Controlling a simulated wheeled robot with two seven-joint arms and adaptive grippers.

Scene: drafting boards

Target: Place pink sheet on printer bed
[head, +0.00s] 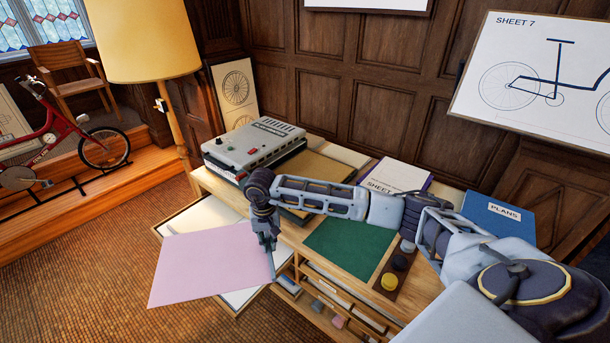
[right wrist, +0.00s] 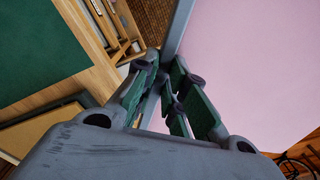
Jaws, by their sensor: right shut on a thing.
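The pink sheet (head: 205,268) hangs out past the front left of the wooden desk, flat and slightly tilted. My right gripper (head: 271,262) is shut on its right edge, with the fingers pointing down. In the right wrist view the fingers (right wrist: 168,92) close at a grey strip along the edge of the pink sheet (right wrist: 255,65). A grey machine (head: 252,150) with buttons, which looks like the printer, stands on the desk behind the gripper. I cannot tell which part is its bed. My left gripper is not in view.
A pulled-out wooden tray with white paper (head: 198,214) lies partly under the pink sheet. A green mat (head: 350,247), round pots (head: 390,281), a SHEET 7 pad (head: 398,178) and a blue PLANS folder (head: 500,216) occupy the desk (head: 291,233). A lamp (head: 146,40) stands left.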

